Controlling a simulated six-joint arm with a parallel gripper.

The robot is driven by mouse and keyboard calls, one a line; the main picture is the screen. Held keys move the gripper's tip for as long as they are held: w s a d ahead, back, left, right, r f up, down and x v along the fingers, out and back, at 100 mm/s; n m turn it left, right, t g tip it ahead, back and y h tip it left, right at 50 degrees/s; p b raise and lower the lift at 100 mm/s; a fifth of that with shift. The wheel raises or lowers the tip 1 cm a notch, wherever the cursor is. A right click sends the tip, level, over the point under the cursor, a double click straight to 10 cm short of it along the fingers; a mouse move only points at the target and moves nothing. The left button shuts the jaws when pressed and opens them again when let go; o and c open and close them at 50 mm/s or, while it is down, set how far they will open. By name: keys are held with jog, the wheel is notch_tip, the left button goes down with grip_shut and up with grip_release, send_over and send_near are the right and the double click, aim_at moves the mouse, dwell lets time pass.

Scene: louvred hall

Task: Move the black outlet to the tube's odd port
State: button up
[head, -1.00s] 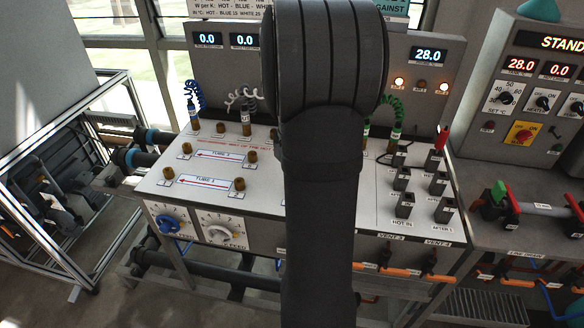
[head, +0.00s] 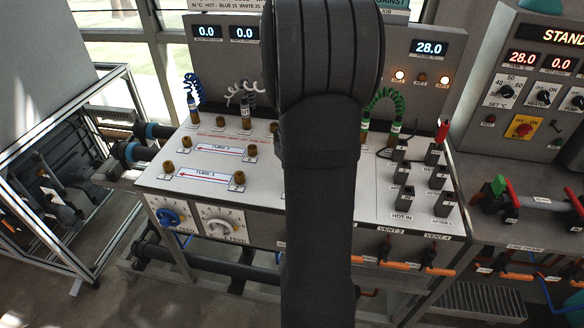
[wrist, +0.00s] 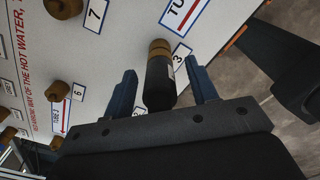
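The black outlet (wrist: 159,84) shows in the wrist view as a dark cylinder with a brass collar at its far end, beside a label reading 3. My gripper (wrist: 163,88) is open, with one blue-grey finger on each side of the outlet. A gap shows between the outlet and each finger. Whether the outlet is seated in a port is hard to tell. Brass ports stand near labels 7 (wrist: 62,6) and 6 (wrist: 58,91). In the head view, TUBE 1 (head: 204,174) and TUBE 2 (head: 218,150) have brass ports at their ends. My arm hides the gripper and outlet there.
Coiled blue (head: 192,88), white (head: 243,91) and green (head: 384,98) hoses rise behind the tube labels. Black sockets (head: 402,198) stand on the panel's right. A display wall (head: 430,70) closes the back. The panel's left front is open.

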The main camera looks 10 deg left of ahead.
jog(key=shift+r, duration=2.55)
notch_tip(320, 180, up, 17)
jog(key=shift+r, duration=0.2)
